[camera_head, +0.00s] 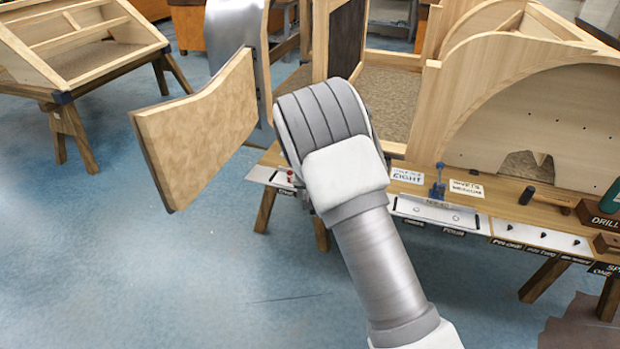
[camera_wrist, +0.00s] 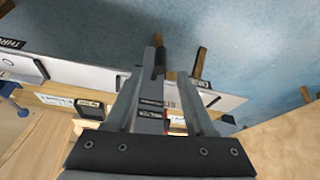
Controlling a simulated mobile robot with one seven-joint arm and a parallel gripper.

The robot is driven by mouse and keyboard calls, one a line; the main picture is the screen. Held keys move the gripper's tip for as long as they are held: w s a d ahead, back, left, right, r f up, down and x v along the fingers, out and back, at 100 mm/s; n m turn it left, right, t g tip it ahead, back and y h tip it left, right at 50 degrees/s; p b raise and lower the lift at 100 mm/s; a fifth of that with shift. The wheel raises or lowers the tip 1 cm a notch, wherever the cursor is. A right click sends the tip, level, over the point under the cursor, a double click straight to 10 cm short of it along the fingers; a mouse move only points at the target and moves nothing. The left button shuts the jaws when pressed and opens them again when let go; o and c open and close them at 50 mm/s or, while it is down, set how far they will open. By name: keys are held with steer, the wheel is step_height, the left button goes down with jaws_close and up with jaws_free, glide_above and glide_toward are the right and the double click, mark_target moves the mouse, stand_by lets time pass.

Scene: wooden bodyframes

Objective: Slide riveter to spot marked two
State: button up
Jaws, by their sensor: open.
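A slim grey and dark tool, seemingly the riveter (camera_wrist: 157,62), shows between the fingers in the wrist view. A small red part beside it is mostly hidden by the gripper. My gripper (camera_wrist: 160,92) is open, its two fingers on either side of the tool; I cannot tell whether they touch it. In the head view my wrist hides the gripper. A small red part (camera_head: 291,177) shows left of my wrist, above the white strip marked ONE (camera_head: 285,190). The spot marked THREE (camera_head: 413,222) is right of my arm; no TWO label is readable, and my arm covers that stretch.
A blue tool (camera_head: 437,188) stands behind spots THREE and FOUR. A hammer (camera_head: 545,198) and a DRILL block (camera_head: 603,220) are farther right. A curved wooden panel (camera_head: 200,125) juts out left of my arm. Wooden frames (camera_head: 540,115) rise behind the bench.

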steer(key=p+v, duration=0.1)
steer(key=v, duration=1.1)
steer(key=shift+r, duration=0.2)
steer(key=s+d+r+y+p, duration=0.1)
steer(key=s+d+r, duration=0.4)
steer(key=s+r, duration=0.35)
steer(key=s+d+r+y+p, duration=0.1)
steer(key=s+d+r+p, duration=0.1)
steer(key=s+d+r, duration=0.45)
steer(key=s+d+r+p, duration=0.1)
steer(key=s+d+r, duration=0.1)
steer(key=s, duration=0.7)
steer(key=s+d+r+n+t+h, duration=0.1)
steer(key=s+d+r, duration=0.1)
steer(key=s+r, duration=0.3)
steer(key=shift+s+p, duration=0.35)
steer(key=shift+s, duration=2.05)
